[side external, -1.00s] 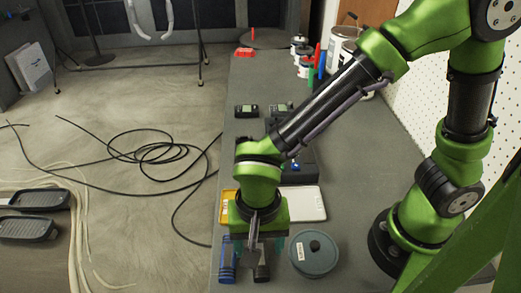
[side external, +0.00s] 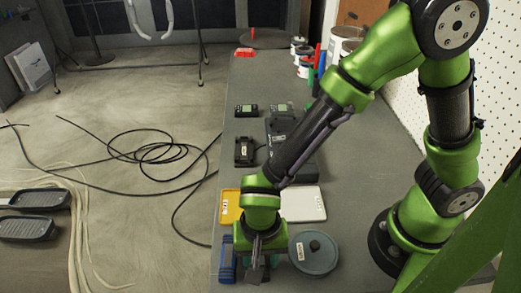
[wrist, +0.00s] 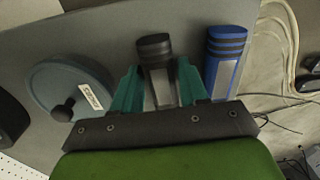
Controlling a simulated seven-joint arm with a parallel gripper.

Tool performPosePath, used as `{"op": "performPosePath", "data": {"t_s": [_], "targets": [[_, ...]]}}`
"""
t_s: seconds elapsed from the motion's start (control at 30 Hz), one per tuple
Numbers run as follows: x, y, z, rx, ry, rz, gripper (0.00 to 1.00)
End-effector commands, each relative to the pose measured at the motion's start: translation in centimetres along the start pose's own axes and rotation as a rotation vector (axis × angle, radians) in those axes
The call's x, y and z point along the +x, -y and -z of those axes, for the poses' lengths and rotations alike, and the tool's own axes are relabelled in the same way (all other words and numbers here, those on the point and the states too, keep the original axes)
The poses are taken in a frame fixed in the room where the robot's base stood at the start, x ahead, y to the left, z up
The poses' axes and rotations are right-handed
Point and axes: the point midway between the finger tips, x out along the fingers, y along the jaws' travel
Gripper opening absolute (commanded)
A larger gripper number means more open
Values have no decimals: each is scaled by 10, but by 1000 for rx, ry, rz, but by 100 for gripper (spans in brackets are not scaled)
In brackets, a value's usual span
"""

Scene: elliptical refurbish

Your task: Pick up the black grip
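The black grip (wrist: 155,48) lies on the grey table in the wrist view, with a pale label along its lower part. My gripper (wrist: 159,80) has its two teal fingers on either side of the grip. The fingers look open, with the lower part of the grip between them; whether either touches it is hard to tell. In the side external view my gripper (side external: 257,262) points down at the table's near end and hides most of the black grip.
A blue grip (wrist: 227,58) lies just beside the black one; it also shows in the side view (side external: 227,262). A round grey lidded container (side external: 314,254) stands on the other side. Behind are a yellow bin (side external: 230,204) and a white tray (side external: 304,204).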

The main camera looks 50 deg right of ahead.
Motion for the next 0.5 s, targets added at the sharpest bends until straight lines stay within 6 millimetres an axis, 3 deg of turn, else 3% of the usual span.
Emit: {"op": "performPosePath", "data": {"t_s": [0.03, 0.23, 0.5], "targets": [[0, 0, 0, 0, 0, 0, 35], [0, 0, 0, 0, 0, 0, 4], [-3, 1, 0, 0, 0, 2, 2]]}}
